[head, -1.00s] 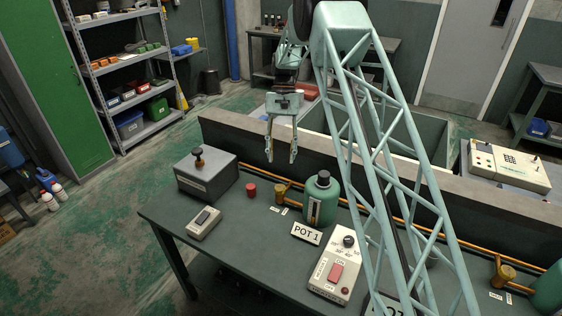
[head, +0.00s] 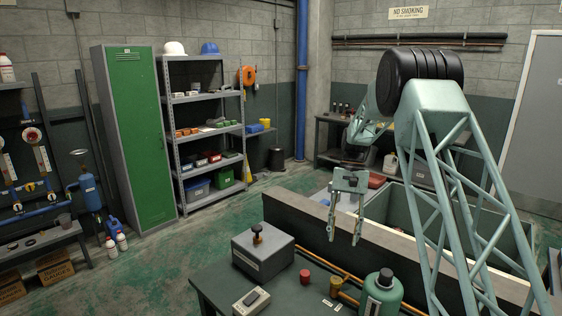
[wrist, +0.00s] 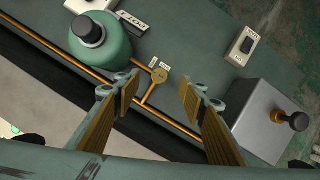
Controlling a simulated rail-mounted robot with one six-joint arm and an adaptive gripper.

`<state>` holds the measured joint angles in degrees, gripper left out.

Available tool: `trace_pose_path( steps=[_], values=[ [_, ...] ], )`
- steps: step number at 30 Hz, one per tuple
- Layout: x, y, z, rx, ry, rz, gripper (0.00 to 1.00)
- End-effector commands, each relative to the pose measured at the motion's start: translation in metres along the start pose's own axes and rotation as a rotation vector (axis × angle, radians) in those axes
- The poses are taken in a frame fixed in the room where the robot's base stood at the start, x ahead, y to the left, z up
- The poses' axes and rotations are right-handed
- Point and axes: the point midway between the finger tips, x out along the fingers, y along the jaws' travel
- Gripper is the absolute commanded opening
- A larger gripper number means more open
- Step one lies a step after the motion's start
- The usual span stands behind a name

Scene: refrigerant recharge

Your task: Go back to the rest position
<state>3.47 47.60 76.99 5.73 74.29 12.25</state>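My gripper (head: 344,232) hangs fingers-down over the back edge of the bench (head: 215,284) in the head view. In the wrist view my gripper (wrist: 157,95) has its two fingers well apart, with nothing between them. Below it lie the copper pipe and a brass valve (wrist: 159,75). The green pot (head: 382,296) stands to the right of the gripper in the head view; it also shows at the upper left of the wrist view (wrist: 100,42).
A grey box with a black knob (head: 262,254) stands on the bench, near a red cap (head: 305,277) and a small switch box (head: 251,302). A low wall (head: 300,212) runs behind the bench. Shelves (head: 207,129) and a green locker (head: 137,140) stand farther back.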

Motion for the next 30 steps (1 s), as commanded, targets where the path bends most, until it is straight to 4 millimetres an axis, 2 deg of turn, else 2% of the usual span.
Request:
trace_pose_path(
  steps=[12,30],
  values=[
    [-0.053,0.007,0.056,-0.031,0.068,-0.003,0.38],
    [-0.110,0.022,0.143,-0.077,0.163,-0.006,0.38]
  ],
)
